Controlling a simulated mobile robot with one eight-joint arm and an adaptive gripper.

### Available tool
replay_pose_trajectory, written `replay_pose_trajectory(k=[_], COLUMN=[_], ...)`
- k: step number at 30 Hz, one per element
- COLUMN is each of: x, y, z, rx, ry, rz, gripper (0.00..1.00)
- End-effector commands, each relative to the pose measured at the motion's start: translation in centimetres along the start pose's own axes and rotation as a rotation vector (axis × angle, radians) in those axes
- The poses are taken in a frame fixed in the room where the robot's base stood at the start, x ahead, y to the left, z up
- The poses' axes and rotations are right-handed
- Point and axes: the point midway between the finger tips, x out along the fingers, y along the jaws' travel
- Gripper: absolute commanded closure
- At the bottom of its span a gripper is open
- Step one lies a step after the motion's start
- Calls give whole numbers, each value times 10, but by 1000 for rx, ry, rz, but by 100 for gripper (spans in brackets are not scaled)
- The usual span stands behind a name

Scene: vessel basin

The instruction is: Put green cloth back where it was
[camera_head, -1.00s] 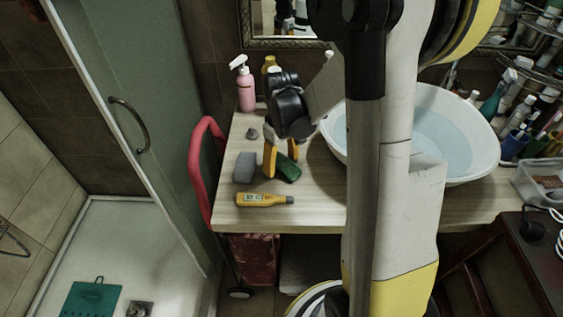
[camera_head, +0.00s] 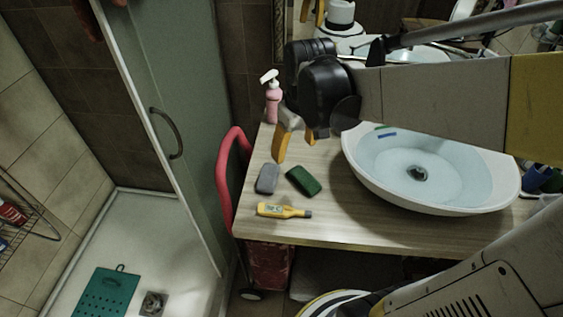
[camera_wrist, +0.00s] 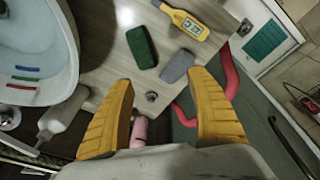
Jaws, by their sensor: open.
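The green cloth (camera_head: 303,180), a dark green folded block, lies flat on the wooden counter (camera_head: 330,222). It lies just right of a grey block (camera_head: 267,179) and behind a yellow meter (camera_head: 283,211). In the wrist view the green cloth (camera_wrist: 141,47) lies beyond my fingertips, left of the grey block (camera_wrist: 177,66), with the yellow meter (camera_wrist: 185,20) farther out. My gripper (camera_head: 295,143) is open and empty, above the counter and behind the cloth, apart from it. Its two yellow fingers (camera_wrist: 160,80) spread wide in the wrist view.
A white basin with water (camera_head: 365,185) stands right of the cloth. A pink pump bottle (camera_head: 273,98) stands at the back left. A red curved handle (camera_head: 222,180) rises at the counter's left edge. A small dark round object (camera_wrist: 152,96) lies near my fingers.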

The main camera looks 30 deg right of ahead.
Motion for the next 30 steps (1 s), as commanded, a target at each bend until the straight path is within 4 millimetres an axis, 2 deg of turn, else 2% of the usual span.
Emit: replay_pose_trajectory(k=[1,6,12,17,30], x=[-13,-41,-51,-52,-52], y=[-16,-54,-81,-87,-87], z=[10,36,58,63,63], rx=[9,70,119,137,138], ry=[51,229,373,413,415], rz=[8,17,-3,-13,-13], gripper=[33,33,33,33,33])
